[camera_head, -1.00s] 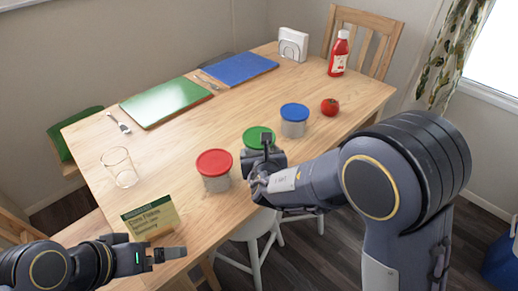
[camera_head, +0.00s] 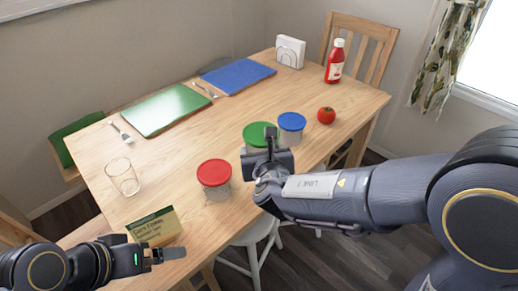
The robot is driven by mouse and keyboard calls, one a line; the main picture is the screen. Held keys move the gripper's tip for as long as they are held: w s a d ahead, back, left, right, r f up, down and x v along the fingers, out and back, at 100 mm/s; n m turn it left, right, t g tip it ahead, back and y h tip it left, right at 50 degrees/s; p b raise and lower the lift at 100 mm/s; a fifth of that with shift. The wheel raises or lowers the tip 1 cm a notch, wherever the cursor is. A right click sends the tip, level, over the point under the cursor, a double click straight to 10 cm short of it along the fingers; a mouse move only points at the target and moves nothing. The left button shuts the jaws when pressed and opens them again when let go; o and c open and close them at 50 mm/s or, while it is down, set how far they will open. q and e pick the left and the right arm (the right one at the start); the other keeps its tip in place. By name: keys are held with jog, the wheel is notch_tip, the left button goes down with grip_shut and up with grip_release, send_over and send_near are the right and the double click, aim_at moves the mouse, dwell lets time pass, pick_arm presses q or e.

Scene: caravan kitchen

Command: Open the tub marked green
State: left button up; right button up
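The green-lidded tub (camera_head: 257,132) is between the red-lidded tub (camera_head: 214,172) and the blue-lidded tub (camera_head: 291,121), near the table's right edge. Its lid appears in place. My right gripper (camera_head: 270,140) is at its near side and hides much of its body. One dark finger stands up in front of the lid. I cannot tell whether the fingers grip the tub, or whether its base touches the table. My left gripper (camera_head: 166,254) is low at the left, beside the cereal box (camera_head: 153,227) and away from the tubs; its finger gap is unclear.
A tomato (camera_head: 326,115) and a ketchup bottle (camera_head: 336,62) stand beyond the tubs. A glass (camera_head: 123,177), green board (camera_head: 166,109), blue board (camera_head: 237,74) and napkin holder (camera_head: 290,51) are on the table (camera_head: 185,150). The table's middle is clear.

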jog(key=p+v, duration=0.1)
jog(key=v, duration=0.8)
jog(key=shift+s+d+p, duration=0.2)
jog(key=shift+d+p, duration=0.1)
jog(key=shift+p, duration=0.05)
jog(key=shift+r, duration=0.15)
jog(key=o, duration=0.3)
jog(key=c, duration=0.7)
